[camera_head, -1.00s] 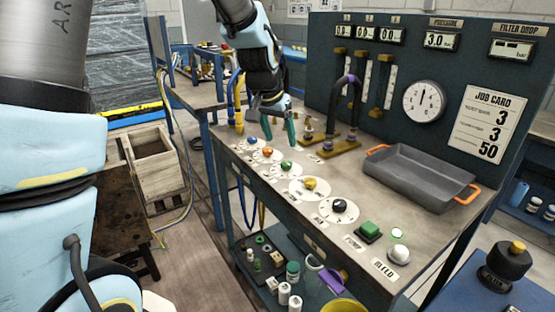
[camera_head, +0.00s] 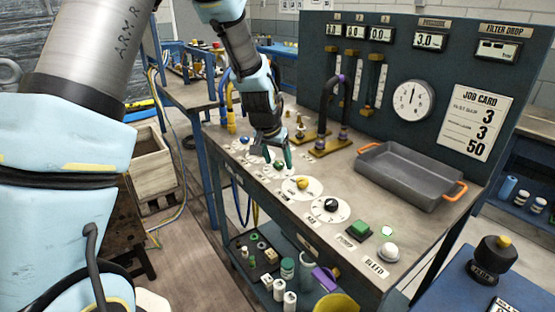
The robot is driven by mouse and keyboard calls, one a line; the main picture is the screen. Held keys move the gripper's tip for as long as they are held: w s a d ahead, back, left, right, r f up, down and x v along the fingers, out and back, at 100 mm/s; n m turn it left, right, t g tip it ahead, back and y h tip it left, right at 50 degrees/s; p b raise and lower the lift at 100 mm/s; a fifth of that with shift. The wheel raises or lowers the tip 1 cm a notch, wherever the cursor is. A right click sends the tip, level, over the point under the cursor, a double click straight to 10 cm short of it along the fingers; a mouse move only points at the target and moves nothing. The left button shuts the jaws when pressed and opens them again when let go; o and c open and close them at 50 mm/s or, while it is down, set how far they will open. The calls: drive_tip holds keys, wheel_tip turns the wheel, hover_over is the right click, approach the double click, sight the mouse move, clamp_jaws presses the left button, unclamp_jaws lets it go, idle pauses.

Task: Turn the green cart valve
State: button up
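The cart top (camera_head: 395,205) carries a row of valve knobs on white dials. The yellow knob (camera_head: 302,182) and black knob (camera_head: 331,204) show clearly, and the blue knob (camera_head: 244,141) is at the far end. My gripper (camera_head: 278,161) points down over the row between the blue and yellow knobs, its two teal fingers apart. The green valve (camera_head: 279,166) is small and partly hidden at the fingertips. I cannot tell whether the fingers touch it. The orange knob is largely hidden by the gripper.
Beside the row stand a black hose loop (camera_head: 334,95) on brass fittings and a grey tray (camera_head: 408,178) with orange handles. A green button (camera_head: 360,229) and white button (camera_head: 388,250) are at the near end. A gauge panel (camera_head: 455,70) rises behind.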

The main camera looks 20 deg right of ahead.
clamp_jaws()
idle(0.3)
drive_tip(key=shift+m, duration=0.3)
drive_tip(key=shift+w+a+m+g+b, duration=0.15)
drive_tip(key=shift+m+g+b, duration=0.25)
drive_tip(key=shift+m, duration=0.5)
drive_tip(key=shift+m+g+h+p, duration=0.3)
drive_tip(key=shift+m+h+p, duration=0.1)
drive_tip(key=shift+m, duration=0.4)
drive_tip(key=m+p, duration=0.1)
drive_tip(key=m+g, duration=0.1)
drive_tip(key=m, duration=0.1)
drive_tip(key=shift+w+r+m+p, duration=0.15)
drive_tip(key=shift+m+p, duration=0.15)
drive_tip(key=shift+p, duration=0.1)
drive_tip(key=shift+m+g+p, duration=0.75)
drive_tip(key=shift+m+g, duration=0.05)
drive_tip(key=shift+m, duration=0.7)
drive_tip(key=shift+w, duration=0.1)
